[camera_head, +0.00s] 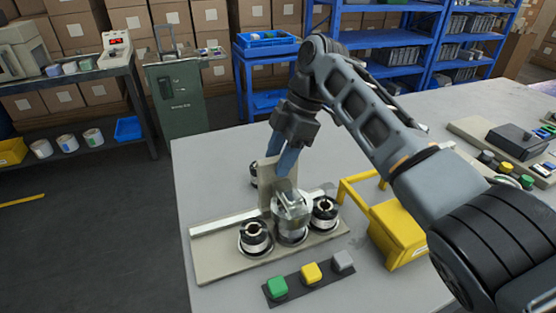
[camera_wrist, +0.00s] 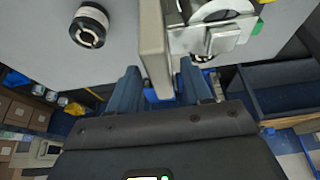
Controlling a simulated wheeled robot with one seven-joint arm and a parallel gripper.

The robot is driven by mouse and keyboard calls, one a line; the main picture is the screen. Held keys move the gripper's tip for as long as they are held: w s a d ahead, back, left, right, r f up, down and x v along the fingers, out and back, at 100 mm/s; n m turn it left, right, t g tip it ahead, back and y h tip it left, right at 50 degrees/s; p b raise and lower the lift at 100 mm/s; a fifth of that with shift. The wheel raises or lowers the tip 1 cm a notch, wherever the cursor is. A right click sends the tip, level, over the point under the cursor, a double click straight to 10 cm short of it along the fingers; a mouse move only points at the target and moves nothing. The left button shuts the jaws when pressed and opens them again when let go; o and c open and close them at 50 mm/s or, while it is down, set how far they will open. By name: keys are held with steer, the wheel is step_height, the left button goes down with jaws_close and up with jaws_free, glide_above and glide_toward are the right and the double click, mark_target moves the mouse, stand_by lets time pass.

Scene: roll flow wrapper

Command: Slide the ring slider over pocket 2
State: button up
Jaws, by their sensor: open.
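A metallic ring-shaped part (camera_head: 291,206), which looks like the ring slider, sits at the middle of the front row on a beige base plate (camera_head: 225,265), between two dark-and-white rolls. It also shows in the wrist view (camera_wrist: 214,38). A beige upright plate (camera_head: 267,182) stands just behind and left of it. My gripper (camera_head: 285,163) points down at the upright plate's top. In the wrist view my open gripper (camera_wrist: 160,88) has a blue finger on each side of the upright plate (camera_wrist: 154,40); contact cannot be told. Pocket numbers are not readable.
The left roll (camera_head: 255,238) and right roll (camera_head: 325,213) flank the metallic part; a pale rail (camera_head: 215,222) runs along the base. In front lies a button strip (camera_head: 310,282). A yellow handled box (camera_head: 398,235) stands close right. The table's left side is clear.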

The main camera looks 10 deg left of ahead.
steer(key=v, duration=0.6)
steer(key=shift+w+d+r+b, duration=0.1)
steer(key=shift+d+r+b, duration=0.05)
steer(key=shift+r+b, duration=0.15)
